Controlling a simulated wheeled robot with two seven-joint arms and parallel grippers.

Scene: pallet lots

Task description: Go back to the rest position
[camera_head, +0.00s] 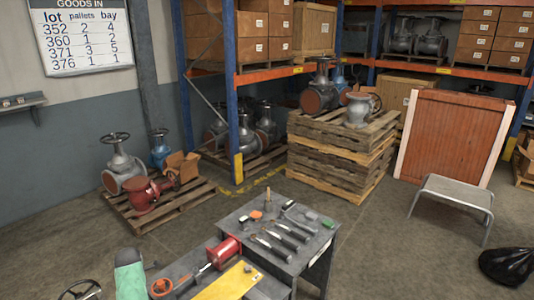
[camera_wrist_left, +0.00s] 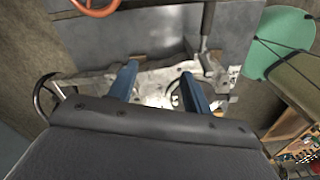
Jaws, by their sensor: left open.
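My left gripper (camera_wrist_left: 158,88) shows in the left wrist view with its two blue fingers spread apart. Nothing is held between them; a bright metallic surface lies beyond the fingertips, its identity unclear. A dark handwheel (camera_wrist_left: 45,97) is left of the fingers, and part of an orange-red ring (camera_wrist_left: 95,6) is at the top edge. A green object (camera_wrist_left: 278,42) is at the upper right. The head view shows neither of my grippers. There, a grey workbench (camera_head: 240,222) holds several hand tools, a red cylindrical part (camera_head: 222,252) and a yellow sheet (camera_head: 228,283).
A pallet (camera_head: 158,207) with valves stands at the left. Stacked pallets (camera_head: 332,158) carry more valves before the racking (camera_head: 236,90). A grey step stool (camera_head: 455,193) and a black bag (camera_head: 508,265) are at the right. Floor between bench and stool is clear.

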